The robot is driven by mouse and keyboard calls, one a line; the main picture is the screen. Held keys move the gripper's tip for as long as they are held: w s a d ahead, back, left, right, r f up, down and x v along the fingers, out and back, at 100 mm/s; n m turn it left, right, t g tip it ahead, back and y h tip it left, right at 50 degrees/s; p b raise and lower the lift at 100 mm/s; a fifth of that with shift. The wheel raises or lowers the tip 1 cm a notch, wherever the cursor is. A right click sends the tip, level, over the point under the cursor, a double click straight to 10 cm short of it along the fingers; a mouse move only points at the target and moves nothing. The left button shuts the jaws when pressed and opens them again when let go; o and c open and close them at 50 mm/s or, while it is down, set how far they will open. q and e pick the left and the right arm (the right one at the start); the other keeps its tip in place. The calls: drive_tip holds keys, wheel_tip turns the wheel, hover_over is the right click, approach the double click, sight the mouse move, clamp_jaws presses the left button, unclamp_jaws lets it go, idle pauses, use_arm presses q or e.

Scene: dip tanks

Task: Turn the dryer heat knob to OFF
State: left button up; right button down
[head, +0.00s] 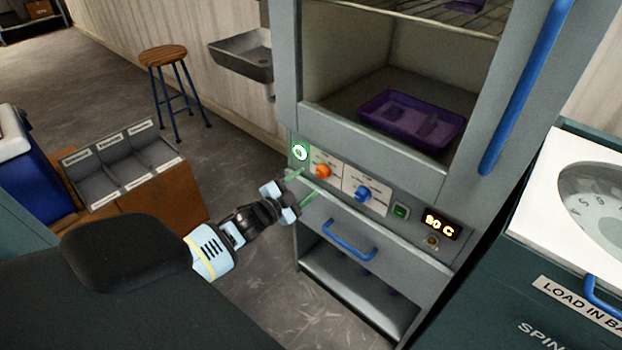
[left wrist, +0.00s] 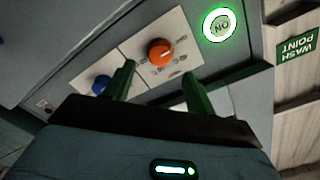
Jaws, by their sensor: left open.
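The dryer (head: 290,210) has a front panel with an orange knob (head: 323,171) and a blue knob (head: 362,194), each on a white plate. The plate lettering is too small to read, so I cannot tell by label which knob is heat. The orange knob also shows in the left wrist view (left wrist: 160,52), with a pale pointer line on it. My left gripper (head: 302,187) is open and empty, in front of the panel near the orange knob. Its green fingers (left wrist: 158,88) appear apart from the knob. The blue knob (left wrist: 100,84) is partly behind one finger. My right gripper is not in view.
A lit green ON ring (head: 300,151), a green button (head: 401,211) and a 90 C display (head: 440,224) are on the panel. A blue drawer handle (head: 349,240) sits below. A purple tray (head: 412,122) lies inside the dryer. A sectioned box (head: 120,165) stands left.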

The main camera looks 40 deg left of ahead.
use_arm(q)
drive_tip(key=shift+s+a, duration=0.1)
drive_tip(key=shift+s, duration=1.05)
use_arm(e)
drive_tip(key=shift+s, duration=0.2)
use_arm(q)
drive_tip(key=s+d+f+n+g+p, duration=0.2)
drive_tip(key=s+d+f, duration=0.3)
drive_tip(key=s, duration=0.4)
drive_tip(key=s+d+f+n+g+p, duration=0.2)
drive_tip(key=s+d+f+p, duration=0.1)
drive_tip(key=s+d, duration=0.55)
drive_tip(key=s+d+n+g+p, duration=0.1)
drive_tip(key=s+d+n+g, duration=0.1)
drive_tip(key=s, duration=0.8)
drive_tip(key=s+d+r+n+g+p, duration=0.1)
drive_tip(key=s+d, duration=0.4)
drive_tip(key=s, duration=0.6)
drive_tip(key=shift+s+r+n+g+p, duration=0.3)
drive_tip(key=shift+n+g+p, duration=0.1)
drive_tip(key=shift+g+p, duration=0.45)
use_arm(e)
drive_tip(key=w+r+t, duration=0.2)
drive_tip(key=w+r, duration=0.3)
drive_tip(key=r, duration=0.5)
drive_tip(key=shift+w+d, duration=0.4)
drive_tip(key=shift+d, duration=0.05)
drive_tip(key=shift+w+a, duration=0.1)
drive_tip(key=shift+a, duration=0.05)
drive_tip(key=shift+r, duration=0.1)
